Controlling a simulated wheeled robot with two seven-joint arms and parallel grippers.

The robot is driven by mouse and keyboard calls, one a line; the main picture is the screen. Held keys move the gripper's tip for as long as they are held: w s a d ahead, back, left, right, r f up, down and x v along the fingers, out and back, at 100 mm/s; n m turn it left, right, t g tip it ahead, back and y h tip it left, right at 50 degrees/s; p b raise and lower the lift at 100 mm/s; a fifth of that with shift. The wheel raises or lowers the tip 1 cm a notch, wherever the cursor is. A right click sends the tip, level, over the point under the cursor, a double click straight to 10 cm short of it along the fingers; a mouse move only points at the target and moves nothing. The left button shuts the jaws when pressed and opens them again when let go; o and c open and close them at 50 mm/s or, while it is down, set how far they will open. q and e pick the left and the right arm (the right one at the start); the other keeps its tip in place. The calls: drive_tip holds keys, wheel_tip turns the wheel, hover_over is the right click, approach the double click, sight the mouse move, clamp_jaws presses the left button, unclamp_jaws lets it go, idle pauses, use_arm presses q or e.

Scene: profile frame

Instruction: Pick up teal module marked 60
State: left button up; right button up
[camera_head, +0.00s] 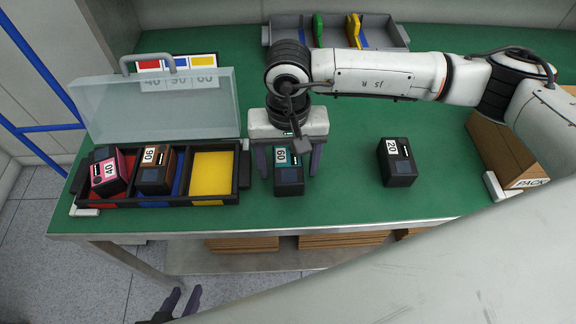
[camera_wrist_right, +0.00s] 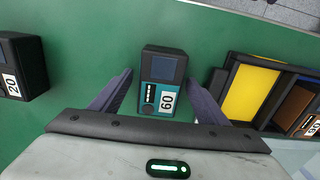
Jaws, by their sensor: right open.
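The teal module marked 60 (camera_head: 289,180) stands on the green table right of the divided tray. It also shows in the right wrist view (camera_wrist_right: 163,82), with a dark screen and a white 60 label. My right gripper (camera_head: 289,172) is open, with one finger on each side of the module; in the right wrist view a gap shows between each finger and the module. My left gripper (camera_head: 182,302) is low at the bottom left, below the table edge, open and empty.
The tray (camera_head: 243,172) has a pink module (camera_head: 108,176) in red, a brown module (camera_head: 157,170) in blue, and an empty yellow compartment (camera_head: 211,176). Its clear lid (camera_head: 160,108) stands raised. A black module marked 20 (camera_head: 397,163) stands right. A grey bin (camera_head: 285,28) lies behind.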

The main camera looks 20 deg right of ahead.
sight(288, 163)
drive_tip(key=c, duration=1.3)
drive_tip(key=shift+r, duration=0.1)
wheel_tip(288, 163, up, 10)
drive_tip(key=shift+f+b, duration=0.1)
drive_tip(key=shift+b, duration=0.5)
